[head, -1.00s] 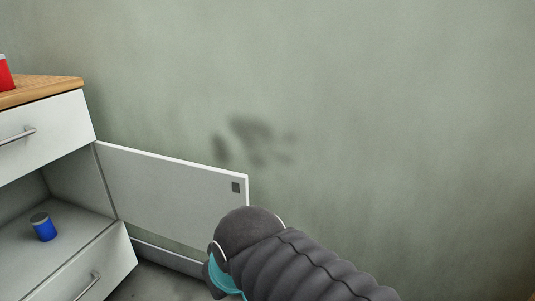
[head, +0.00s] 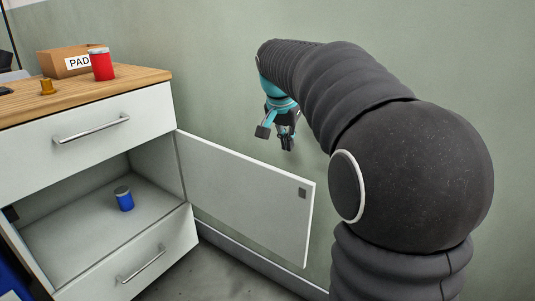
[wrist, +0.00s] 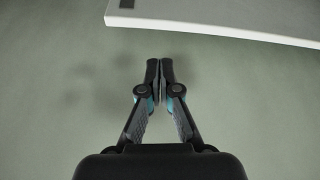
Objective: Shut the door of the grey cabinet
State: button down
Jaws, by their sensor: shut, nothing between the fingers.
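The grey cabinet (head: 150,105) stands on the left with a wooden top. Its door (head: 245,205) is wide open, reaching right from its hinged side beside the open compartment. A small dark square marks the door's free upper corner. My gripper (head: 276,134) appears above the door's top edge in the head view, on the wall side, pointing down. In the wrist view my gripper (wrist: 160,68) has its fingertips together and empty. The door's edge (wrist: 225,22) crosses the top right there, apart from the fingers.
A blue can (head: 124,200) stands inside the open compartment. Drawers sit above and below the compartment. The green wall (head: 215,75) is close behind the door.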

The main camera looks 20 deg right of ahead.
jog(key=w+d+m, duration=0.2)
jog(key=w, duration=0.2)
notch_tip(320, 180, down, 9)
jog(key=shift+w+f+g, duration=0.15)
jog(key=shift+f+g, duration=0.05)
jog(key=shift+g, duration=0.1)
dwell(0.4)
jog(key=shift+a, duration=0.1)
